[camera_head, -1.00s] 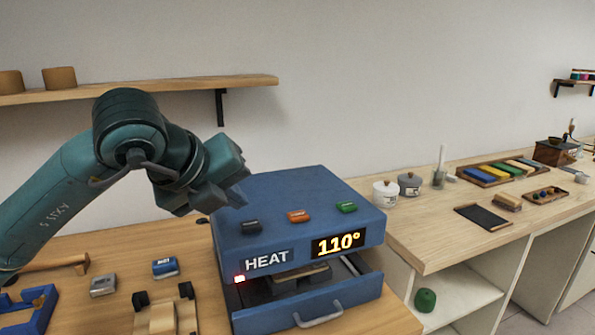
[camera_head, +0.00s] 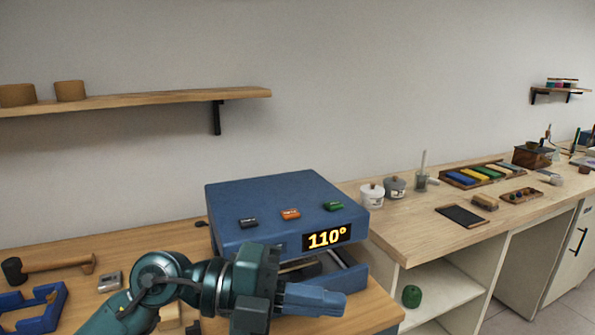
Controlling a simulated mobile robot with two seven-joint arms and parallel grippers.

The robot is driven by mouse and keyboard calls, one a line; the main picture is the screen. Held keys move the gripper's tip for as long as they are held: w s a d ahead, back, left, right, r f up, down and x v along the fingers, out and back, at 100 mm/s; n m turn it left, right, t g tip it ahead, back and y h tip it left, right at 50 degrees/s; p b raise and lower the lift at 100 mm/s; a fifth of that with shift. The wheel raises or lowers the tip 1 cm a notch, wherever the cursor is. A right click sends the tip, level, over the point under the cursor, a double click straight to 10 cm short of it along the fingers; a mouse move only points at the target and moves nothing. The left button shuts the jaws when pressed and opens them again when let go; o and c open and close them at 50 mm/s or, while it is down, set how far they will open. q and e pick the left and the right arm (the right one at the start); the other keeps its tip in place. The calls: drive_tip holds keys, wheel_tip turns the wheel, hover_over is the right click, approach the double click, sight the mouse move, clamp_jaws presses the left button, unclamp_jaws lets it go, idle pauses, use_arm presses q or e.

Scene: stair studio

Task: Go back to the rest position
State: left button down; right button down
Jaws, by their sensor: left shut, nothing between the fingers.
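My left gripper (camera_head: 318,298) is shut and empty. It is in front of the blue heating box (camera_head: 240,195), low in the picture, and covers part of the box's front and its open drawer (camera_head: 345,278). The box's display (camera_head: 327,237) reads 110°. Black (camera_head: 248,223), orange (camera_head: 290,214) and green (camera_head: 333,206) buttons are on its top. The HEAT label is hidden behind my arm. My right gripper does not show.
On the left workbench (camera_head: 80,250) are a mallet (camera_head: 60,265), a small metal block (camera_head: 110,281) and a blue frame (camera_head: 35,305). A second bench (camera_head: 430,235) at right holds jars, a dark slate (camera_head: 461,216) and trays. A shelf (camera_head: 150,101) hangs above.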

use_arm(q)
drive_tip(key=w+a+f+n+t+y+p, duration=0.1)
drive_tip(key=w+a+f+n+t+y, duration=0.2)
drive_tip(key=a+f+n+t, duration=0.55)
drive_tip(key=w+a+f+n+t+y+p, duration=0.1)
drive_tip(key=w+a+f+n+t+y, duration=0.2)
drive_tip(key=n+t, duration=1.1)
drive_tip(key=s+a+f+n+g+y, duration=0.2)
drive_tip(key=s+f+n+g, duration=0.3)
drive_tip(key=f, duration=0.6)
drive_tip(key=s+a+f+n+g+y, duration=0.3)
drive_tip(key=s+f+n+g+y, duration=0.2)
drive_tip(key=s+f, duration=0.4)
wheel_tip(320, 180, down, 3)
drive_tip(key=shift+s+a+r+g, duration=0.1)
drive_tip(key=shift+s+a+g, duration=0.15)
drive_tip(key=shift+g, duration=0.4)
